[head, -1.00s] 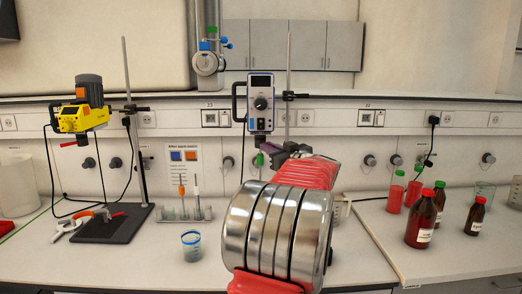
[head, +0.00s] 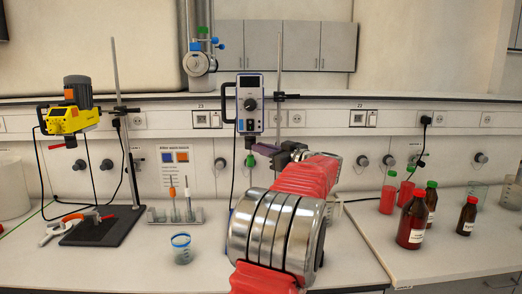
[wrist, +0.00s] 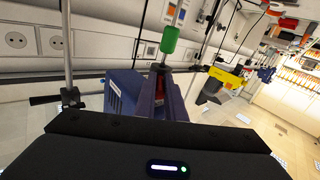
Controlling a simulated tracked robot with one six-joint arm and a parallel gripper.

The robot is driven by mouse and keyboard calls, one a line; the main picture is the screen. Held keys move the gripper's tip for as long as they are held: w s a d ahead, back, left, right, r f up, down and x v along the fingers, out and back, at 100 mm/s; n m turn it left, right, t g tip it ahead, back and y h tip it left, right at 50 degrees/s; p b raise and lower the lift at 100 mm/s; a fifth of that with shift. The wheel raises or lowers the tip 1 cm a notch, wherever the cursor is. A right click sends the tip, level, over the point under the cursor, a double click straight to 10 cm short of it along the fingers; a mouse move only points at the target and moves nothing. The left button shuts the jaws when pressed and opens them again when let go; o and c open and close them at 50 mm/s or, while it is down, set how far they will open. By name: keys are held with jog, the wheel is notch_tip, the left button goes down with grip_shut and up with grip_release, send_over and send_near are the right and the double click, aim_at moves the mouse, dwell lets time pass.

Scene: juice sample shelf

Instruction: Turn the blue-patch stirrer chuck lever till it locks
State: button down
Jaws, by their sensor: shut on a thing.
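The stirrer with the blue patch (head: 250,104) is a pale grey unit with a dark display and knob, clamped to a vertical rod at mid-picture in the head view. Its small dark chuck (head: 250,141) is underneath, with a green piece (head: 250,160) below. In the wrist view, which looks upside down, the green piece (wrist: 170,39) is above my jaws. My gripper (head: 262,149) reaches the chuck from the right. In the wrist view my purple jaws (wrist: 161,85) are shut on a small red part between them, apparently the lever grip; they hide most of it.
A yellow stirrer (head: 71,117) with an orange patch stands on the left. A beaker (head: 181,249) and a rack (head: 176,215) stand on the bench between. Brown bottles (head: 414,222) and red containers (head: 388,193) are at right. The stand rod (head: 279,60) passes close behind my gripper.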

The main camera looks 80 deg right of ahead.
jog(key=shift+s+r, duration=0.1)
jog(key=shift+r, duration=0.1)
jog(key=c, duration=1.8)
grip_release()
jog(key=shift+f, duration=0.15)
jog(key=shift+c, duration=0.2)
jog(key=v, duration=1.3)
jog(key=shift+s+a, duration=0.15)
jog(key=shift+a, duration=0.15)
